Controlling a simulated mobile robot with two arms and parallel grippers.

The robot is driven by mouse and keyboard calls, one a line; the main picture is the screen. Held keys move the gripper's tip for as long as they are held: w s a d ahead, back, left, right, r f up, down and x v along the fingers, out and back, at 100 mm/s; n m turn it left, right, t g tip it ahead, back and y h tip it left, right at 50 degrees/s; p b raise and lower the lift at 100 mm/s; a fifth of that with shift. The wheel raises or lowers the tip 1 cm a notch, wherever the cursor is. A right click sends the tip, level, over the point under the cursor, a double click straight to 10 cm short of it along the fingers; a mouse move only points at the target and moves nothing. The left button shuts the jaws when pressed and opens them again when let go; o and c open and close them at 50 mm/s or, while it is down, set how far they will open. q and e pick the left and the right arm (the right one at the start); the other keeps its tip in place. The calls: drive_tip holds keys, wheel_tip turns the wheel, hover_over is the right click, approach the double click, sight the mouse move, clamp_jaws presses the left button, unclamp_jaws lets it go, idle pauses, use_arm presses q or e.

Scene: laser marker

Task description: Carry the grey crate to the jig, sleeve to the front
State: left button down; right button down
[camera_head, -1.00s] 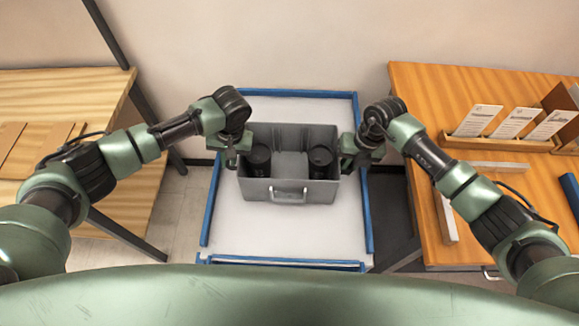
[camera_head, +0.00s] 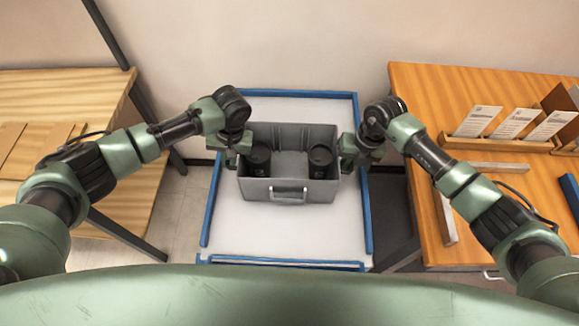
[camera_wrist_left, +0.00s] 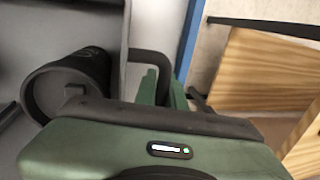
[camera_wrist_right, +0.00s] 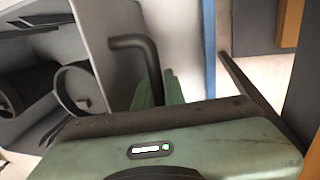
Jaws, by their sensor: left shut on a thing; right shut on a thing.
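The grey crate (camera_head: 260,190) is upright on or just above a white, blue-edged surface; I cannot tell which. Two black cylindrical containers (camera_head: 260,158) (camera_head: 320,160) are inside it. A pale bracket-shaped piece (camera_head: 289,196), possibly the sleeve, is on the wall nearest me. My left gripper (camera_head: 234,157) is shut on the crate's left black handle (camera_wrist_left: 150,58). My right gripper (camera_head: 349,157) is shut on the right black handle (camera_wrist_right: 135,43). Pale rails (camera_head: 487,167) (camera_head: 446,214) form a corner on the right table; I cannot tell if this is the jig.
The white surface (camera_head: 280,232) has raised blue edges (camera_head: 212,205) and clear room in front of the crate. A wooden table (camera_head: 430,90) on the right bears a card rack (camera_head: 500,143) and a blue bar (camera_head: 569,198). Another wooden table (camera_head: 70,95) is on the left.

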drive_tip(key=shift+r+p, duration=2.25)
drive_tip(key=shift+r, duration=0.25)
drive_tip(key=shift+s+f, duration=0.1)
